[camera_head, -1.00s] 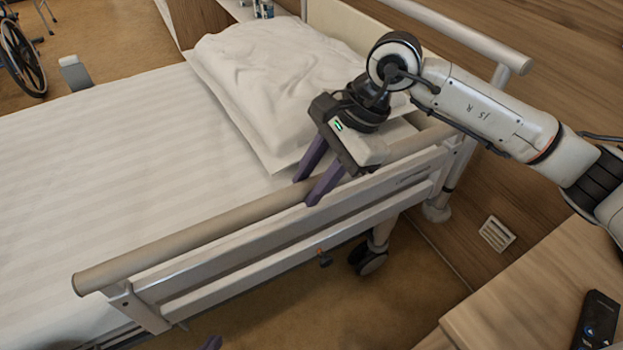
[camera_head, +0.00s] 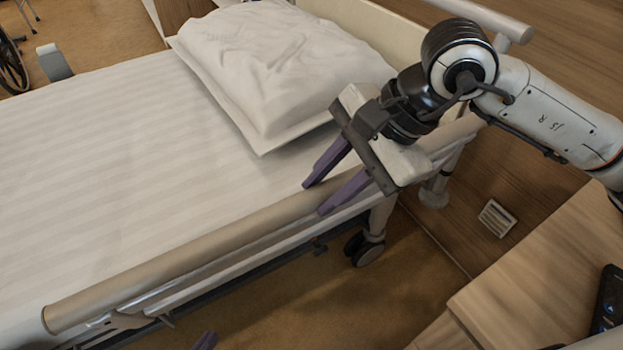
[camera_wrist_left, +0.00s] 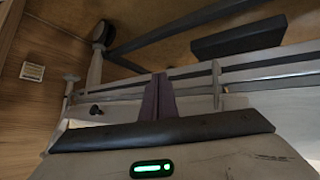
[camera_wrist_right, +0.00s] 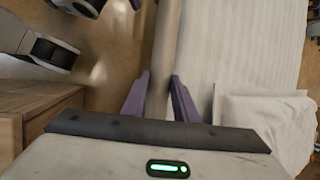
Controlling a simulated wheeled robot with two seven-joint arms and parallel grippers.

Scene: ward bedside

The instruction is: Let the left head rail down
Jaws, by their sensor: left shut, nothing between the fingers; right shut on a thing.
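The left head rail (camera_head: 200,242) is a beige top bar along the near side of the bed, now low beside the mattress edge, its lower slats mostly hidden beneath it. My right gripper (camera_head: 332,198) is shut on this bar near the pillow end. In the right wrist view the bar (camera_wrist_right: 167,50) runs between its two purple fingers. My left gripper (camera_head: 205,341) shows only a purple fingertip at the bottom edge of the head view. In the left wrist view its fingers (camera_wrist_left: 158,98) are together and empty, in front of the bed's side bars.
A white pillow (camera_head: 275,75) lies on the mattress (camera_head: 110,150). A wooden cabinet (camera_head: 530,290) with a dark handset (camera_head: 609,300) stands at the lower right. A bed caster (camera_head: 366,250) is on the floor below the rail. Floor beside the bed is clear.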

